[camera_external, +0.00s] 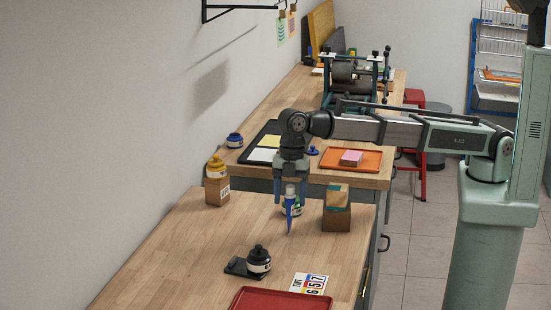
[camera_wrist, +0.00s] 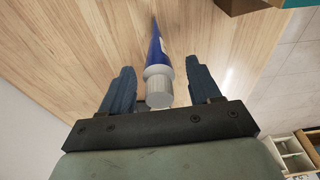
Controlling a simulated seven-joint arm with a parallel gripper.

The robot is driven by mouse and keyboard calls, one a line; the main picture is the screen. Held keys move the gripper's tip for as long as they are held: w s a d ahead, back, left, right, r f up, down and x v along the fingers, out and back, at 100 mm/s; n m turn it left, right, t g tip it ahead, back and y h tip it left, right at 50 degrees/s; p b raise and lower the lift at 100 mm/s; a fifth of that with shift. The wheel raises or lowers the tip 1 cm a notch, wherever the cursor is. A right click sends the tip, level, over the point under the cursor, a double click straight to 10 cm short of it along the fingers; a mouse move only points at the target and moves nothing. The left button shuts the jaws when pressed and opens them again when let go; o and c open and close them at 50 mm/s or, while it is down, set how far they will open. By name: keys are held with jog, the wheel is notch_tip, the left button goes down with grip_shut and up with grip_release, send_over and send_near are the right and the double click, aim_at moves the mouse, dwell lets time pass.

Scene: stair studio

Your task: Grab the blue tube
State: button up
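The blue tube (camera_external: 289,208) has a white cap at its upper end and narrows downward to the wooden bench. My gripper (camera_external: 290,192) points down over it, around the cap end. In the wrist view the blue tube (camera_wrist: 158,53) lies between the two dark blue fingers of my gripper (camera_wrist: 160,78). Gaps show on both sides of the tube, so the fingers are open and not visibly touching it. I cannot tell how firmly the lower end rests on the bench.
A brown box (camera_external: 337,213) stands close on the right. A yellow-topped bottle (camera_external: 216,168) on a brown block is at left. A black-capped jar (camera_external: 259,260), number card (camera_external: 309,284) and red tray (camera_external: 280,299) are in front. An orange tray (camera_external: 366,164) lies behind. The bench's front left is clear.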

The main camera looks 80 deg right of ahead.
jog(key=c, duration=1.1)
jog(key=shift+r, duration=0.1)
